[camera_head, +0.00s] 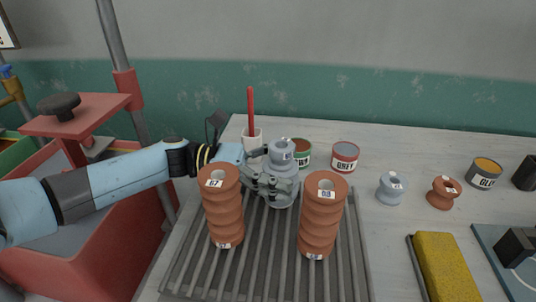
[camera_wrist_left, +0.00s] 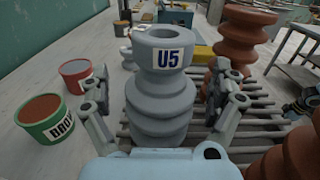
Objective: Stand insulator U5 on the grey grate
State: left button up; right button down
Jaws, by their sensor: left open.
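Insulator U5 (camera_head: 283,186) is grey and ribbed, with a narrower top. It stands upright at the far part of the grey grate (camera_head: 270,270), behind two brown insulators. In the left wrist view, U5 (camera_wrist_left: 161,95) faces the camera with its label readable, and grate slats show beside its base. My left gripper (camera_head: 270,186) is open, with its fingers on either side of U5. In the left wrist view, gaps show between the fingers (camera_wrist_left: 163,102) and its body. The underside of U5 is hidden.
Brown insulators (camera_head: 222,210) (camera_head: 322,220) stand on the grate close in front of U5. A white cup (camera_head: 252,140) with a red stick and labelled cans (camera_head: 345,158) are behind. Small grey and brown spools (camera_head: 390,188) (camera_head: 442,193) and a yellow sponge (camera_head: 446,268) are to the right.

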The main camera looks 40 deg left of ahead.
pick_arm(q)
jog(key=b+v, duration=0.3)
jog(key=v, duration=0.8)
jog(key=shift+s+f, duration=0.1)
jog(key=shift+s, duration=0.05)
jog(key=shift+s+a, duration=0.2)
jog(key=shift+a, duration=0.25)
